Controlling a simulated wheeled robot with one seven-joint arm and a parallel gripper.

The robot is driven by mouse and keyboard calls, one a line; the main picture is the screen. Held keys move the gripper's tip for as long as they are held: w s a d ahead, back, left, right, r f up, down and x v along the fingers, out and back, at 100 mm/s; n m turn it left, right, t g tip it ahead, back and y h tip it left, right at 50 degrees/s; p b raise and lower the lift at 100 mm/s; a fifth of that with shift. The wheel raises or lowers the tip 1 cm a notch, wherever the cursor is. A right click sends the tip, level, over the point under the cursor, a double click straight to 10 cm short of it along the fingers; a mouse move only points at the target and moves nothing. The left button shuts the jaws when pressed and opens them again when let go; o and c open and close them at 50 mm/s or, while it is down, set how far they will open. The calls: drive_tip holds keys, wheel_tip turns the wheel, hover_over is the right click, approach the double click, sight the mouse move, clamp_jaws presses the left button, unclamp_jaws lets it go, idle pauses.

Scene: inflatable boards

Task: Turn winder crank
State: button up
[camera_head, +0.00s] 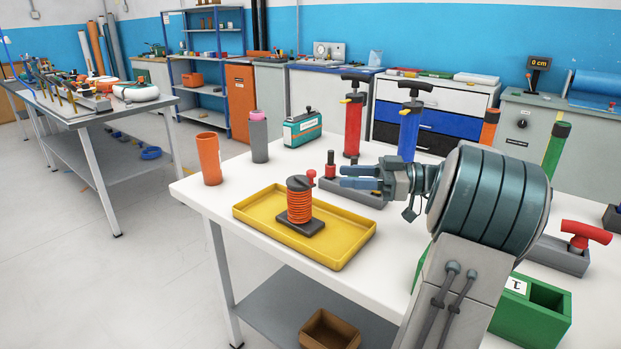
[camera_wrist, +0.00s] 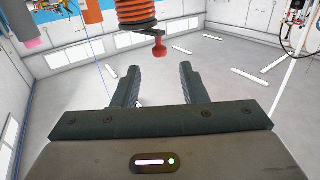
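The winder (camera_head: 299,204) stands upright on a dark base in the yellow tray (camera_head: 255,226), with orange cord wound round it and a dark top. Its crank ends in a red knob (camera_head: 311,174) on the right side. In the wrist view the orange winding (camera_wrist: 135,15) is at the top, and the red knob (camera_wrist: 159,49) is ahead of the gap between the fingers. My gripper (camera_head: 345,177) points left towards the knob, to its right and apart from it. Its two fingers also show in the wrist view (camera_wrist: 160,85), parted with nothing between them.
An orange cup (camera_head: 209,158), a grey bottle (camera_head: 259,137) and a teal box (camera_head: 303,129) stand at the back left.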

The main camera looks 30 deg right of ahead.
sight(311, 171)
drive_tip(key=x, duration=0.8)
drive_tip(key=shift+w+a+b, duration=0.25)
drive_tip(key=shift+b, duration=0.05)
